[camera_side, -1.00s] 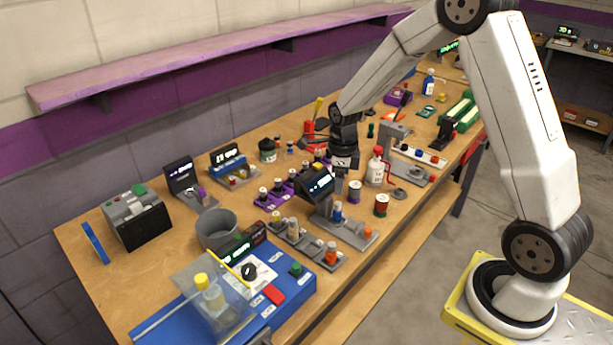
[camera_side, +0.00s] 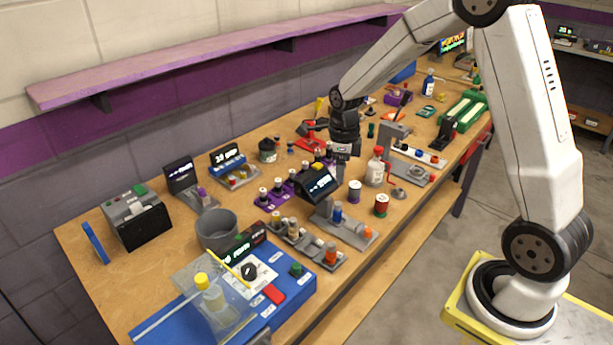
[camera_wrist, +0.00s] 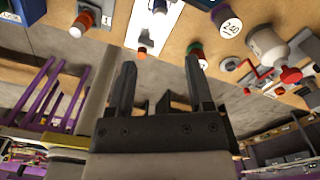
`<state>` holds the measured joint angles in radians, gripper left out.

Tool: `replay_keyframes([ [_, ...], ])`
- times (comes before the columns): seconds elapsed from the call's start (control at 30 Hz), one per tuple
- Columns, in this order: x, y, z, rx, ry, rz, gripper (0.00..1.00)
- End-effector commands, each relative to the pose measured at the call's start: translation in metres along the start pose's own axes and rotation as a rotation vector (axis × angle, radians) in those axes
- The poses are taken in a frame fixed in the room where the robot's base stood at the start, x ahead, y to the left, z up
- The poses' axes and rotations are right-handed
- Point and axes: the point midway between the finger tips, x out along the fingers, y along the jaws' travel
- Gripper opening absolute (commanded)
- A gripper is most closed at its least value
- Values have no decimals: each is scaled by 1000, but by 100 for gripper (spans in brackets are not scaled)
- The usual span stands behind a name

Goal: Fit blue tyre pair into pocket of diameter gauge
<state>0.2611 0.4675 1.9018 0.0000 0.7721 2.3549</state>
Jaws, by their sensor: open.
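The diameter gauge appears to be the grey plate (camera_side: 345,229) with a dark display head (camera_side: 318,182) near the middle of the bench. A small blue piece (camera_side: 337,213), which I take for the blue tyre pair, stands upright on this plate below the display. I cannot tell how deep it sits in a pocket. An orange knob (camera_side: 371,232) is at the plate's near right end. In the wrist view the plate (camera_wrist: 150,28) is at the top, with the orange knob (camera_wrist: 142,53). My gripper (camera_wrist: 160,75) is open and empty, above and apart from the blue piece.
Two spools, one purple-white (camera_side: 355,191) and one red-green (camera_side: 381,205), stand right of the gauge. A white bottle with a red cap (camera_side: 375,168) is behind them. A grey rack with several pegs (camera_side: 306,247) lies left. Bare wood shows along the front edge.

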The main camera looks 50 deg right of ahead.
Motion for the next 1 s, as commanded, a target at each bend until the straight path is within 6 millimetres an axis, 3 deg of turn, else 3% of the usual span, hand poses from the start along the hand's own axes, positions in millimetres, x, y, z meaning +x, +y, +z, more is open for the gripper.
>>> replay_keyframes([
  [0.17,-1,4,0,-57,-4,-4,67],
  [0.37,-3,18,-2,-261,-15,-18,67],
  [1.0,-10,88,-19,-1345,-32,-127,67],
])
